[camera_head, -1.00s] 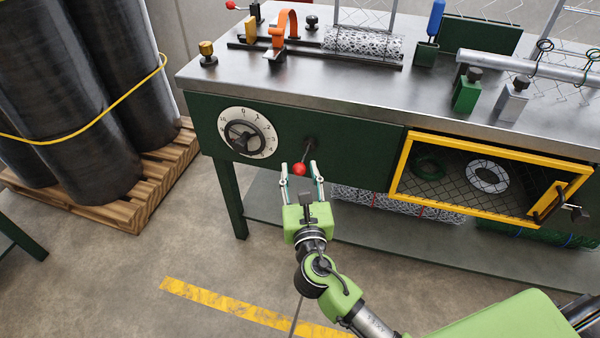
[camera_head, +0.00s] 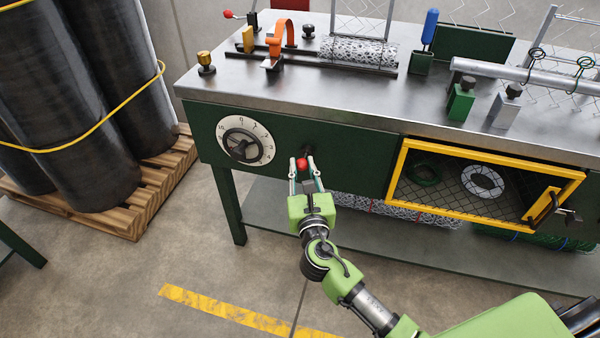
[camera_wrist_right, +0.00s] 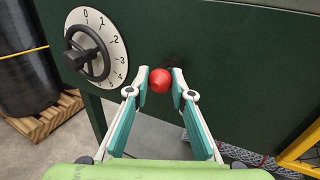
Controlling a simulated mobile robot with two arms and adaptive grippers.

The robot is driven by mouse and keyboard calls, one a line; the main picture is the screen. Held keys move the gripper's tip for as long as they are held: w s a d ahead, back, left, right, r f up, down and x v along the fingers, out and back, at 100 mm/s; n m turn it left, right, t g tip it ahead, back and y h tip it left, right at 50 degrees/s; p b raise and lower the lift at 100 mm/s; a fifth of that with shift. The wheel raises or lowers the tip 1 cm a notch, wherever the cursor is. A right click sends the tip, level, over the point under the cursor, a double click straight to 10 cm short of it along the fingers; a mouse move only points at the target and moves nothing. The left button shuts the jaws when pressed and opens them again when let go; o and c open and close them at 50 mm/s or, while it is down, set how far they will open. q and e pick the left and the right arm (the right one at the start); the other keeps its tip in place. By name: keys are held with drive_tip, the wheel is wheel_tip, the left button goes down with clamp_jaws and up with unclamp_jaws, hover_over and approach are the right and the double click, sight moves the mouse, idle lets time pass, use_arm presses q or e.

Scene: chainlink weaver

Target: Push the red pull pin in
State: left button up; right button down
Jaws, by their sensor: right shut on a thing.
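The red ball-shaped knob (camera_head: 301,164) of the pull pin sits on the front of the green bench panel, close to its dark mount (camera_head: 308,150). In the right wrist view the red knob (camera_wrist_right: 160,80) is between the fingertips. My right gripper (camera_head: 305,165) is shut on the knob from the front; its fingers (camera_wrist_right: 160,88) lie on both sides of it. The pin's shaft is hidden behind the knob and fingers. My left gripper is not in view.
A numbered dial with a black handwheel (camera_head: 242,144) is just left of the knob. A yellow-framed mesh door (camera_head: 400,168) is to the right. The steel bench top (camera_head: 250,85) holds clamps and a mesh roll. Wrapped rolls (camera_head: 120,110) stand on a pallet at left.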

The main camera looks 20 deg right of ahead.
drive_tip(key=shift+w+d+r, duration=0.1)
drive_tip(key=shift+d+r, duration=0.05)
drive_tip(key=c, duration=1.8)
unclamp_jaws()
drive_tip(key=shift+w, duration=0.1)
drive_tip(key=s, duration=0.4)
drive_tip(key=s+a, duration=0.1)
drive_tip(key=s, duration=0.3)
drive_tip(key=s+a, duration=0.1)
drive_tip(key=s, duration=0.2)
drive_tip(key=shift+s+a, duration=0.2)
drive_tip(key=shift+s, duration=0.2)
